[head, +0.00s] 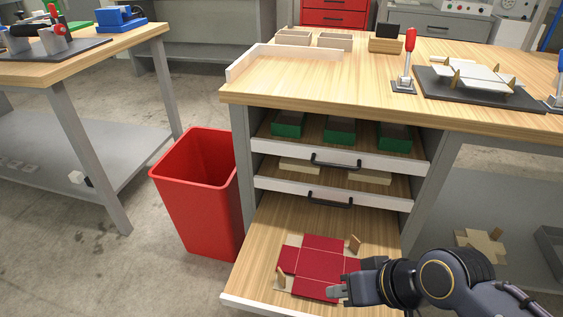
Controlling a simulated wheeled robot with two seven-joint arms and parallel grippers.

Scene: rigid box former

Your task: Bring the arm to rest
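My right arm (445,278) comes in from the lower right. Its gripper (345,279) points left, over the right side of a flat red cross-shaped blank (318,262) in the pulled-out bottom drawer (262,277). Its fingers look spread apart with nothing between them. I cannot tell how high it is above the blank. My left gripper is out of view.
The workbench (345,75) stands above two drawers with black handles. A red bin (200,190) stands left of the open drawer. A dark fixture (475,90) with red-handled clamp (407,65) is on the bench. Another table (60,62) is at left.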

